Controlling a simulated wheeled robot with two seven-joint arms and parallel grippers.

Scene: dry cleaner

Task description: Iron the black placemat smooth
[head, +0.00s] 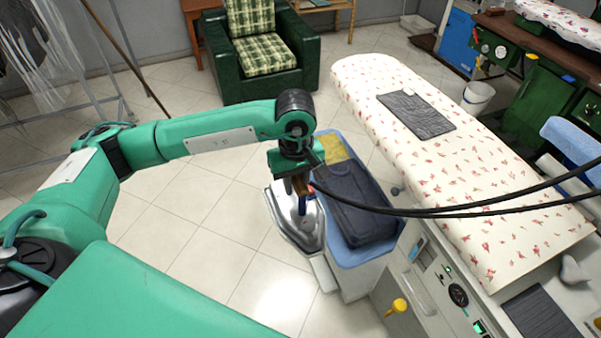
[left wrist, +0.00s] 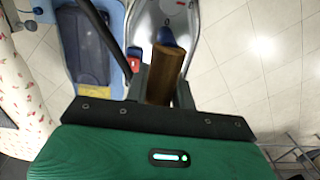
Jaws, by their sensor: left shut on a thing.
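The black placemat (head: 417,114) lies on the flower-print ironing board (head: 480,160), toward its far end, and looks wrinkled. My left gripper (head: 300,184) is shut on the brown handle (left wrist: 167,72) of the silver iron (head: 294,222). The iron is left of the board, beside the blue basin (head: 368,256); I cannot tell whether it rests on something or hangs clear. In the left wrist view the iron's metal body (left wrist: 192,22) shows beyond the handle. A black cord runs from the iron to the right across the board. My right gripper is not in view.
A green armchair (head: 262,50) stands behind.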

